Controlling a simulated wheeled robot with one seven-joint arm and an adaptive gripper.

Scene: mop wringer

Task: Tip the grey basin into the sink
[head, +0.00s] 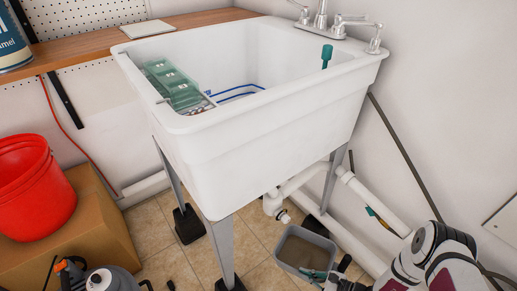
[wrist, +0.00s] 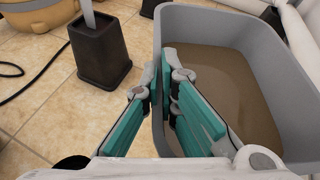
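The grey basin (head: 284,262) is low down, near the floor, below the white sink (head: 260,140). It looks level and holds murky brown water. I cannot tell whether it touches the floor. My gripper (head: 314,274) is at the basin's front right edge. In the wrist view the basin (wrist: 225,22) fills the right side. My gripper's teal fingers (wrist: 171,78) straddle its near left wall, one finger outside and one inside. They look closed on the wall near the rim, though the contact is partly hidden by the fingers.
Sink legs (head: 222,250) with dark feet (wrist: 98,45) stand just left of the basin. White drain pipes (head: 330,225) run above and behind it. A green rack (head: 172,84) sits in the sink's left side. A red bucket (head: 35,185) on a cardboard box (head: 90,230) is left.

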